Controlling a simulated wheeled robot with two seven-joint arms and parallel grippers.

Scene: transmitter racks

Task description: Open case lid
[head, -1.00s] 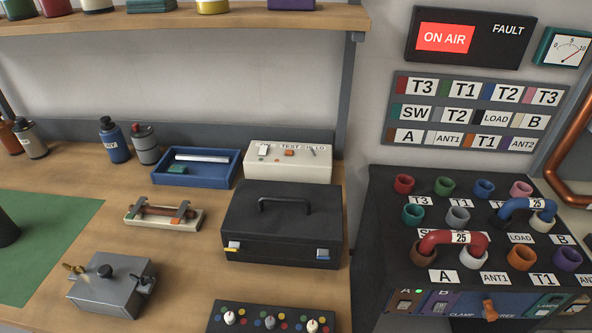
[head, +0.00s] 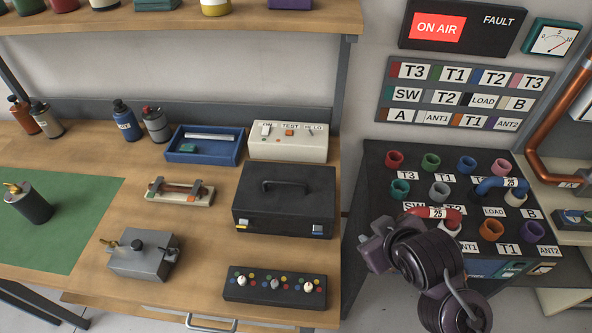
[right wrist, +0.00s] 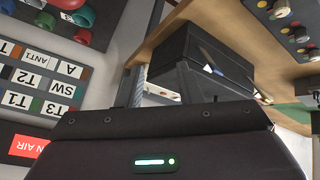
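The black case (head: 284,203) stands on the wooden bench with its lid down and its handle (head: 286,186) on top. Its front has a left latch with yellow (head: 241,227) and a right latch with blue (head: 317,229). I cannot tell whether the latches are fastened. My right gripper (head: 372,247) is to the right of the case, apart from it, near the patch panel's front. The case (right wrist: 198,45) and its blue latch (right wrist: 212,69) also show in the right wrist view. The right fingers' gap cannot be made out. My left gripper is out of view.
A control box with coloured dots (head: 274,289) sits in front of the case, a white test box (head: 290,148) and blue tray (head: 204,157) behind it. The patch panel (head: 375,180) with looped plugs stands to the right. A grey box (head: 143,262) is at front left.

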